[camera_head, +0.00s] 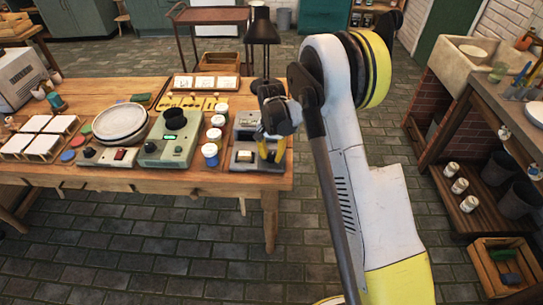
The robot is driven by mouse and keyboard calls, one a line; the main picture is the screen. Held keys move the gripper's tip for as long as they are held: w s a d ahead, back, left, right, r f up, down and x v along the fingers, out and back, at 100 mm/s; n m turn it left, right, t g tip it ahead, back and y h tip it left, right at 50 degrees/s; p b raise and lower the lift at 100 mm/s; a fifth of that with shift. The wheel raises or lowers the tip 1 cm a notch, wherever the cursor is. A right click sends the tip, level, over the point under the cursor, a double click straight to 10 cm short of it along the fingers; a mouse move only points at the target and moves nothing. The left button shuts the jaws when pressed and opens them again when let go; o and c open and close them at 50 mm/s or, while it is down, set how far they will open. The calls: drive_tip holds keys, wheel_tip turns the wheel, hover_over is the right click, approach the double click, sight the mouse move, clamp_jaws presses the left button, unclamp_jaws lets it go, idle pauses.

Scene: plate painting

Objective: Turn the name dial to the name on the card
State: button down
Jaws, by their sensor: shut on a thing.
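My gripper (271,152), with yellow fingers pointing down, is at a small grey box (243,160) near the table's right front corner. It is shut on a small part there, which the fingers and wrist mostly hide. I cannot tell whether this part is the name dial, or how it is turned. A grey-green device (155,154) with a lit green display and dark knobs stands left of the box. White cards (205,82) sit in a wooden holder at the table's back. Any name on them is too small to read.
Several jars (210,152) stand in a row just left of the grey box. Stacked plates (120,122) rest on a turntable farther left. A black lamp (263,40) stands behind my gripper. The table (225,183) has a bare strip along its front edge.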

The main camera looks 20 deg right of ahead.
sight(272, 156)
drive_tip(key=n, duration=0.5)
drive_tip(key=shift+d+n+b, duration=0.1)
drive_tip(key=shift+n+b, duration=0.3)
drive_tip(key=shift+n, duration=1.4)
drive_tip(key=c, duration=1.1)
unclamp_jaws()
wheel_tip(272, 156, up, 12)
